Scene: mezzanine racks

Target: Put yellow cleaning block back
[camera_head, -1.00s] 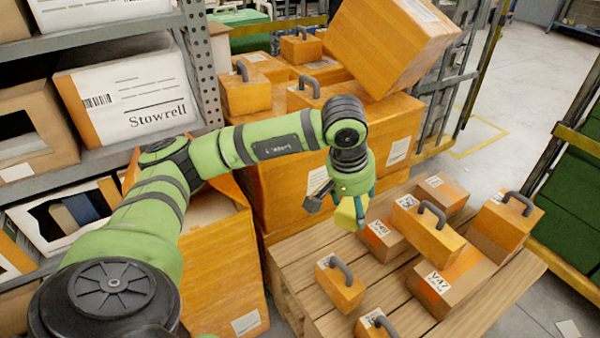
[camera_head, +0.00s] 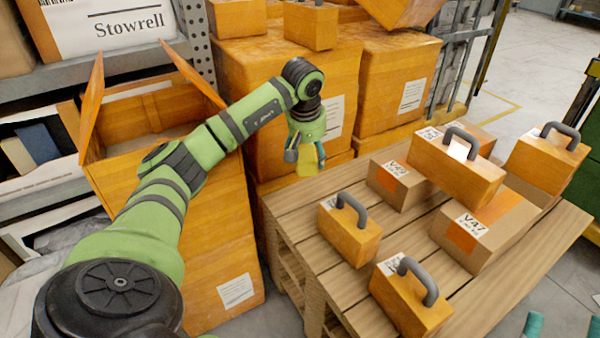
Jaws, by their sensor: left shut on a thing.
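My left gripper (camera_head: 308,155) is shut on the yellow cleaning block (camera_head: 308,167). It holds the block in the air near the back left edge of the wooden pallet table (camera_head: 300,215), in front of the stacked orange boxes. The gripper points down, and its fingers partly hide the block. Small teal tips at the bottom right edge may be my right gripper (camera_head: 562,328); too little shows to tell its state.
An open orange box (camera_head: 205,245) with raised flaps stands left of the pallet. Several handled orange cases, one of them a small case (camera_head: 348,238), and cartons such as the V47 carton (camera_head: 480,240) crowd the pallet. A grey shelf rack (camera_head: 120,55) is at the left.

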